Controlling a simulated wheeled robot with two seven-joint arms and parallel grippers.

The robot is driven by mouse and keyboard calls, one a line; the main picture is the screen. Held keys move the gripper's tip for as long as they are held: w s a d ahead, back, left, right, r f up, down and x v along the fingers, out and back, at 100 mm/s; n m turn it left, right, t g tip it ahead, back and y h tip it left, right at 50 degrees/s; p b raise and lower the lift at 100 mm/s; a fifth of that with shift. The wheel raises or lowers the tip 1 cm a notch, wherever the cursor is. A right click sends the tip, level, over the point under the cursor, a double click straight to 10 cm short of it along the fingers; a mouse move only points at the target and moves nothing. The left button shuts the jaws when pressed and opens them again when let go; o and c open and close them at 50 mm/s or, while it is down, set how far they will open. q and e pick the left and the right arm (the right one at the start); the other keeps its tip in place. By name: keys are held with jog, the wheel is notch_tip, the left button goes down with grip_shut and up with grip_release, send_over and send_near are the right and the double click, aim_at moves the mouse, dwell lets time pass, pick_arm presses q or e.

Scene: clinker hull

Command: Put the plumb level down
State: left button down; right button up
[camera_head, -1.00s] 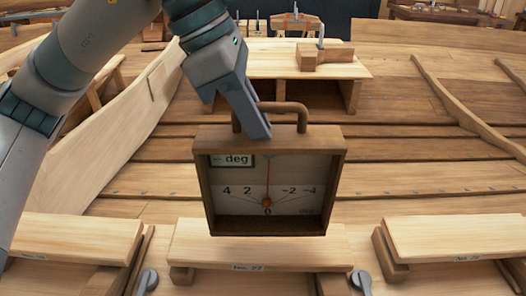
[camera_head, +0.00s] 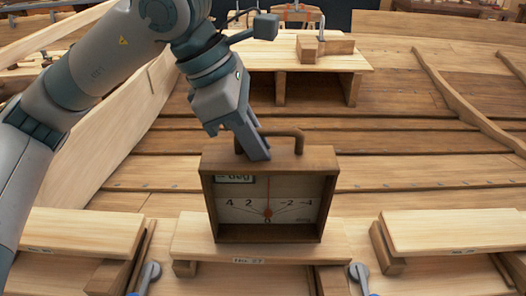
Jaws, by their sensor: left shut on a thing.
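The plumb level (camera_head: 312,160) is a brown wooden box with a handle on top. Its pale dial shows a red needle pointing straight up and down, with a scale reading 4, 2, 0, -2, -4. My left gripper (camera_head: 256,150) is shut on its handle from above, and the fingertips are partly hidden behind one another. My right gripper is not in view.
More pale planks lie on supports at the left (camera_head: 80,230) and right (camera_head: 460,230). Grey clamp-like pieces (camera_head: 150,272) stand in the gaps beside the middle plank. A raised wooden bench (camera_head: 300,62) with a small block (camera_head: 325,46) stands behind.

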pick_arm(q)
jog(key=shift+f+b, duration=0.4)
jog(key=shift+b, duration=0.1)
jog(key=c, duration=1.8)
grip_release()
jog(key=shift+r, duration=0.1)
jog(key=shift+r+p, duration=0.65)
jog(key=shift+p, duration=0.4)
jog(key=b+v, duration=0.3)
jog(key=v, duration=0.7)
jog(key=shift+a, duration=0.1)
jog(key=shift+b+v, duration=0.35)
jog(key=shift+v, duration=0.4)
